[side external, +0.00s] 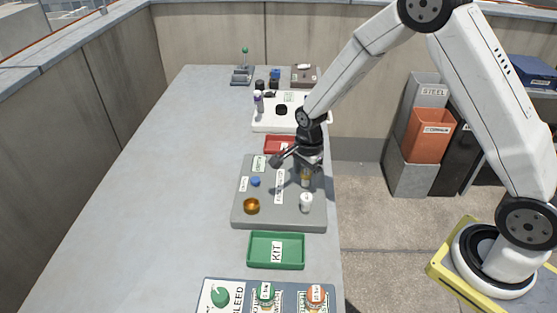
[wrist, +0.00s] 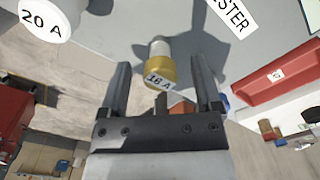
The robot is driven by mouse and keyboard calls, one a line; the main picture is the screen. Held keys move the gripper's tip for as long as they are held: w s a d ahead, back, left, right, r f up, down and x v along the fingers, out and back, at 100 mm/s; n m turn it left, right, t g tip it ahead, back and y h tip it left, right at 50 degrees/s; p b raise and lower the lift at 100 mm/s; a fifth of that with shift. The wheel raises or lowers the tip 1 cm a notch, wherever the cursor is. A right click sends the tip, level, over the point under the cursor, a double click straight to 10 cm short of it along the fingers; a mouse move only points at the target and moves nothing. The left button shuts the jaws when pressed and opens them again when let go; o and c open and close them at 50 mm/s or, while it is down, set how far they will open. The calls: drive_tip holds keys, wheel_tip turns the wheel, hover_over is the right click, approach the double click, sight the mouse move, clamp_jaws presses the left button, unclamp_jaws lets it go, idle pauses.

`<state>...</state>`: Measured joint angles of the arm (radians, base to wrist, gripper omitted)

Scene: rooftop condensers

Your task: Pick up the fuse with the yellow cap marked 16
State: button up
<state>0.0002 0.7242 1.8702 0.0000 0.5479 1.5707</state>
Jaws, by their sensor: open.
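The fuse with the yellow cap marked 16 A (wrist: 159,72) shows in the wrist view, with its pale body above the cap. My gripper (wrist: 160,64) is open, with one dark finger on each side of the fuse and visible gaps between. In the side view the fuse (side external: 306,181) stands on a grey board (side external: 240,215), just under my gripper (side external: 306,170). I cannot tell how deep the fuse is between the fingers. A white-capped fuse marked 20 A (wrist: 46,18) is at the upper left of the wrist view, and the white fuse (side external: 306,203) is nearer the camera in the side view.
The grey board also carries a copper-coloured round part (side external: 251,206) and a blue part (side external: 255,181). A green tray labelled KIT (side external: 257,262) lies in front. A red tray (side external: 272,145) and white tray (side external: 262,127) lie behind. The bench's left side is clear.

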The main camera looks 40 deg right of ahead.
idle(0.4)
clamp_jaws()
drive_tip(key=shift+r, duration=0.15)
drive_tip(key=shift+r, duration=0.75)
drive_tip(key=s+r, duration=1.1)
drive_tip(key=s, duration=0.3)
drive_tip(key=shift+r, duration=0.15)
